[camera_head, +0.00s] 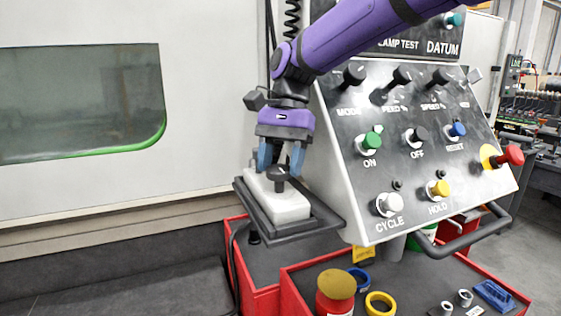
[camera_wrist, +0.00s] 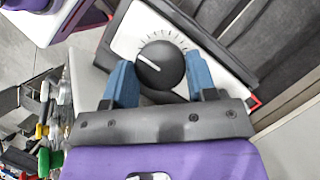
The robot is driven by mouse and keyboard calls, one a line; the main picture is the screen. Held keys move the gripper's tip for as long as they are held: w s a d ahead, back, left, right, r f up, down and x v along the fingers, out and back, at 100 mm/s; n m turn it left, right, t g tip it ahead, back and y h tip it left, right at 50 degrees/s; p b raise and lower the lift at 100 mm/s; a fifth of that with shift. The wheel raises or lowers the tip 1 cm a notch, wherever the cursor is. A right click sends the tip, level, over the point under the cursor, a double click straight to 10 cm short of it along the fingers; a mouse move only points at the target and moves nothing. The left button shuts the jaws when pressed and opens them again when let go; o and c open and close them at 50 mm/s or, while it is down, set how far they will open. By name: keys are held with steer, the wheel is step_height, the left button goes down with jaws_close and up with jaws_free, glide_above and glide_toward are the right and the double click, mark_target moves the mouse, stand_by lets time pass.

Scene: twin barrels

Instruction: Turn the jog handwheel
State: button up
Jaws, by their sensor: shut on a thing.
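The jog handwheel (camera_wrist: 160,64) is a round black knob with a white pointer line, on a white face with dial marks around it. In the head view the handwheel (camera_head: 279,178) sits on top of a white box (camera_head: 282,206) in a dark tray. My gripper (camera_wrist: 161,80) has a blue finger on either side of the knob, shut on it. In the head view my gripper (camera_head: 279,165) reaches down over the box from above.
A sloped control panel (camera_head: 400,150) with knobs and buttons stands close to the right of my gripper. A red emergency knob (camera_head: 510,155) juts out at its right side. Red-edged trolleys (camera_head: 290,285) below hold tape rolls (camera_head: 380,303) and a can (camera_head: 336,290). A machine door (camera_head: 80,100) is at left.

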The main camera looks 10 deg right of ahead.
mark_target(278, 172)
steer(key=o, duration=0.9)
steer(key=shift+r, duration=0.1)
steer(key=shift+r, duration=0.3)
steer(key=r, duration=0.2)
steer(key=shift+s+d+r, duration=0.1)
steer(key=shift+s+r, duration=0.15)
steer(key=shift+r, duration=0.15)
steer(key=s+d, duration=0.1)
steer(key=s, duration=0.4)
steer(key=s+d+r, duration=0.1)
steer(key=s, duration=0.4)
steer(key=s+d, duration=0.2)
steer(key=s, duration=0.3)
steer(key=shift+r, duration=0.15)
